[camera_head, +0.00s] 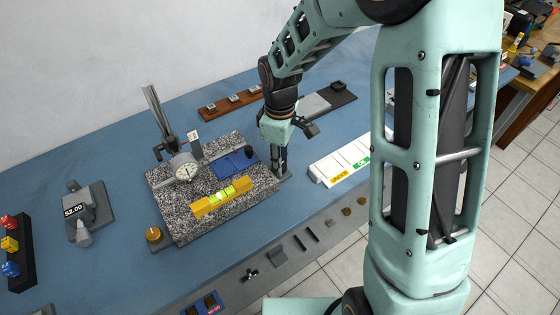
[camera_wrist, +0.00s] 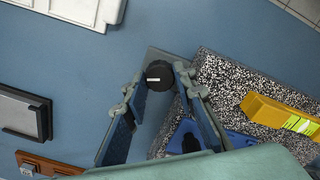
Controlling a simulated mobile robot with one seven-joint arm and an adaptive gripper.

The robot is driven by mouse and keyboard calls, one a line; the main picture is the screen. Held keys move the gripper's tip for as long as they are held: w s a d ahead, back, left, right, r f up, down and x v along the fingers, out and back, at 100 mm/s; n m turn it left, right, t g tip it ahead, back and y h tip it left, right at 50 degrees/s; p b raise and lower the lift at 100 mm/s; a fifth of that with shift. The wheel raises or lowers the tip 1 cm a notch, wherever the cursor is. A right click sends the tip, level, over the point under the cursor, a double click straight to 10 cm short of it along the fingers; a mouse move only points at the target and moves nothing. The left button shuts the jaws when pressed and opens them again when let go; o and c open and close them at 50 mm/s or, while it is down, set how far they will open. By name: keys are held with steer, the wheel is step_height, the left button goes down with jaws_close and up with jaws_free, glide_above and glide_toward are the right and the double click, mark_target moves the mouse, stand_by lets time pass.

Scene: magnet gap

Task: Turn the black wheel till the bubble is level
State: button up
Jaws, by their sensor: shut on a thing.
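The black wheel (camera_wrist: 159,77) has a short white mark on top and sits at a corner of the granite plate. My gripper (camera_head: 281,168) points down over that corner and hides the wheel in the head view. In the wrist view its fingers (camera_wrist: 160,70) stand on both sides of the wheel, shut on it. The yellow level (camera_head: 207,205) lies on the speckled granite plate (camera_head: 182,222), with a bright green vial (camera_head: 226,194). The level also shows in the wrist view (camera_wrist: 262,108). The bubble's place in the vial is too small to tell.
A dial gauge (camera_head: 184,168) on a stand and a blue piece (camera_head: 232,163) sit on the plate. A brass knob (camera_head: 154,235) is at the plate's front left corner. A white labelled box (camera_head: 340,163) stands to the right. Blue bench (camera_head: 115,265) is clear at front left.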

stand_by(0.4)
steer(key=o, duration=1.2)
steer(key=shift+c, duration=0.2)
steer(key=shift+r, duration=0.15)
steer(key=shift+r, duration=3.9)
